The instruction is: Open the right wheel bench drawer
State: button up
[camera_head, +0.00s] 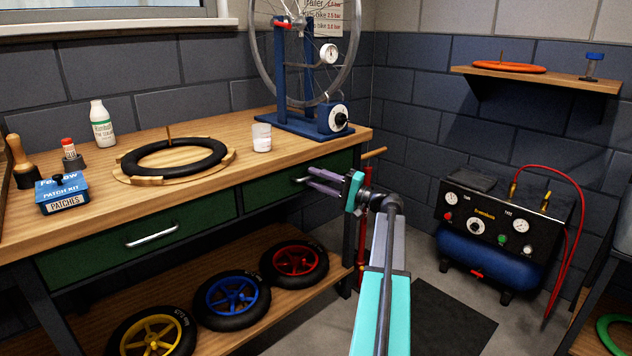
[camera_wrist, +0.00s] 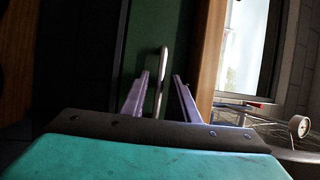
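The right wheel bench drawer (camera_head: 272,190) has a green front under the wooden bench top and looks closed. Its metal handle (camera_head: 302,180) is partly hidden by my gripper in the head view. My gripper (camera_head: 312,179) is at this handle, with its two purple fingers pointing at the drawer front. In the wrist view the handle (camera_wrist: 164,66) stands between the two spread fingers (camera_wrist: 160,85), nearer the left one. A gap shows on the right side, and I cannot tell whether the left finger touches the handle.
The left drawer (camera_head: 120,238) is closed. The bench top (camera_head: 225,195) holds a tire, a wheel truing stand (camera_head: 305,125), a white cup and a patch kit (camera_head: 62,193). Several small wheels lie on the lower shelf. A red pump (camera_head: 362,235) stands by the bench's right end; a compressor (camera_head: 490,250) is further right.

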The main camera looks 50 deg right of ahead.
grip_shut()
